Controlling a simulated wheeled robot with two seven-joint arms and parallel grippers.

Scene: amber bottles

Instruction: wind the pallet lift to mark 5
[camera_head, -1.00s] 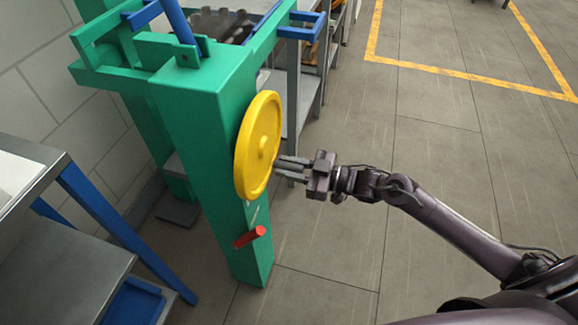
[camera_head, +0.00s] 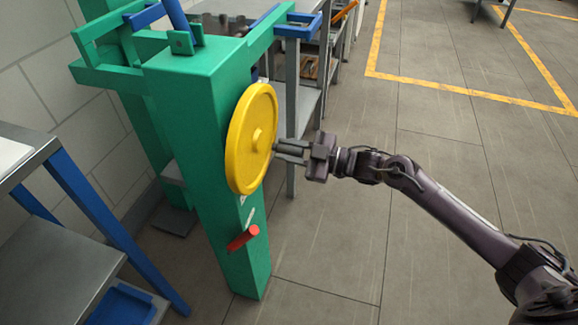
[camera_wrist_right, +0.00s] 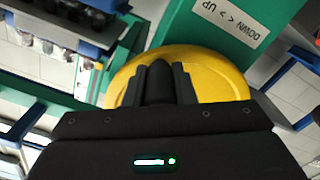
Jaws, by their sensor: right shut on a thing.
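The pallet lift is a green frame (camera_head: 180,110) with a yellow handwheel (camera_head: 245,140) on its post. The wheel also shows in the wrist view (camera_wrist_right: 215,75). My right gripper (camera_head: 277,148) is at the right side of the wheel's face. It is shut on a dark knob (camera_wrist_right: 158,82), the wheel's grip, seen between its fingers in the wrist view. A red-handled lever (camera_head: 243,238) sits on the post below the wheel. A white label (camera_wrist_right: 236,25) on the green frame reads DOWN and UP with arrows. I cannot read any numbered mark. My left gripper is not in view.
A grey bench with blue legs (camera_head: 85,200) stands at the left. Grey shelving (camera_head: 305,100) stands behind the lift, near its right side. The tiled floor to the right is open, with a yellow line (camera_head: 450,87) marked on it.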

